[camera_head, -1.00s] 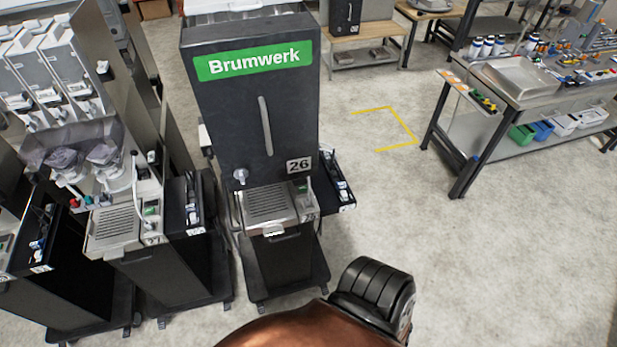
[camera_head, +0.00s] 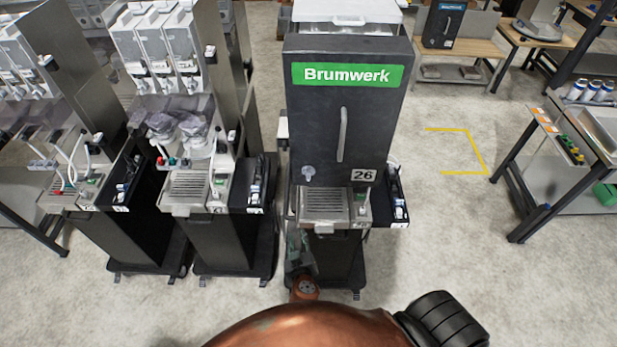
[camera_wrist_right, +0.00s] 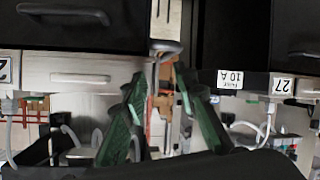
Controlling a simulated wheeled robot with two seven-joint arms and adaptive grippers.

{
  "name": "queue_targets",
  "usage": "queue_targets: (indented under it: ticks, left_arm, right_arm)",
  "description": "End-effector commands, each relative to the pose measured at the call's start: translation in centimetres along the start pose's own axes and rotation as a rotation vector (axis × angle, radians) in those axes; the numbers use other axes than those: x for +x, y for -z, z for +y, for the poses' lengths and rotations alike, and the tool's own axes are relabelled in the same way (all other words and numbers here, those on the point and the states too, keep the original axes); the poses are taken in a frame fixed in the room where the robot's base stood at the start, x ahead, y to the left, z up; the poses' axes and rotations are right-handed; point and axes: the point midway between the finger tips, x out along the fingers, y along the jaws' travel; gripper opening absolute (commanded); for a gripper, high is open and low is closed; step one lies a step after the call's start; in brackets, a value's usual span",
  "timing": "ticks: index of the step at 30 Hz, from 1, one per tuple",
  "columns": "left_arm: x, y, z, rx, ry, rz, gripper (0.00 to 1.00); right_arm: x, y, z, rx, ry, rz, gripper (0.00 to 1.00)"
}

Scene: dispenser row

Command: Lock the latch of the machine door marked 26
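The dark machine door marked 26 (camera_head: 371,110) is closed or nearly so, under a green Brumwerk sign. It has a long upright handle (camera_head: 342,135). A light grey latch knob (camera_head: 309,172) sits at its lower left; I cannot tell its lock state. My right gripper (camera_head: 298,245) is in front of the machine's lower left side, below the knob and apart from it. In the right wrist view its green fingers (camera_wrist_right: 162,88) are spread, with nothing clearly held between them. My left gripper is not in view.
A drip tray (camera_head: 325,206) juts out below the door. A side shelf with small items (camera_head: 394,205) is on the machine's right. Another dispenser (camera_head: 188,188) stands close on the left. Open floor lies to the right, with a workbench (camera_head: 545,130) beyond.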

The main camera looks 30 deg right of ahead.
Motion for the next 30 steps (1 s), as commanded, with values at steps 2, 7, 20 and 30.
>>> queue_targets:
  ticks: [2, 7, 20, 30]
  left_arm:
    - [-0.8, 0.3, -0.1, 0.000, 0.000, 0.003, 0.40]
    - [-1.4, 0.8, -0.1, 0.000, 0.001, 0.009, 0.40]
    - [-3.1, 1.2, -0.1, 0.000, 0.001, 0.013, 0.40]
    - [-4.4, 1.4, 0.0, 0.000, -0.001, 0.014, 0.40]
  right_arm:
    - [-3.2, 7.3, 2.7, 0.097, -0.072, 0.120, 0.27]
    - [-9.0, 16.4, 7.6, 0.266, -0.183, 0.302, 0.27]
    - [-8.9, 21.1, 11.1, 0.344, -0.232, 0.386, 0.27]
    - [-5.1, 22.2, 12.1, 0.345, -0.230, 0.384, 0.27]
